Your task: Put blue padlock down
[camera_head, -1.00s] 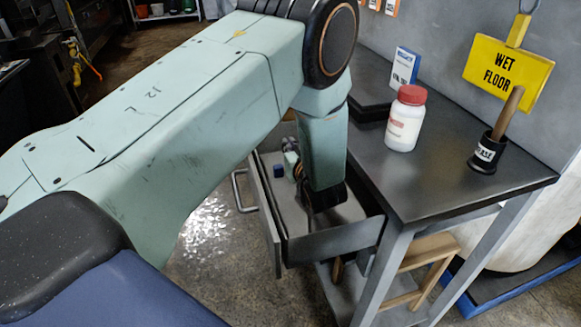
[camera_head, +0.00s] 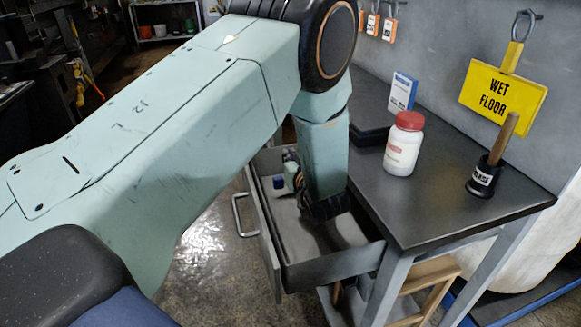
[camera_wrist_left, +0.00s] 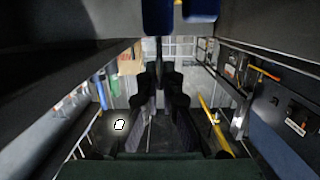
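My left arm reaches down into an open grey drawer (camera_head: 333,268) under the table top. My left gripper (camera_head: 287,180) is low inside the drawer and mostly hidden by my wrist. A small dark-blue block (camera_head: 279,182) shows beside it; I cannot tell whether this is the padlock or part of the gripper. In the left wrist view, two dark-blue shapes (camera_wrist_left: 157,16) hang at the top edge with a narrow gap between them. No padlock shackle can be made out. My right gripper is in neither view.
The grey table (camera_head: 440,195) holds a white bottle with a red cap (camera_head: 403,145), a blue-and-white box (camera_head: 402,92) and a black pot with a wooden handle (camera_head: 485,176). A yellow wet-floor sign (camera_head: 503,92) hangs behind. Drawer walls closely surround the wrist.

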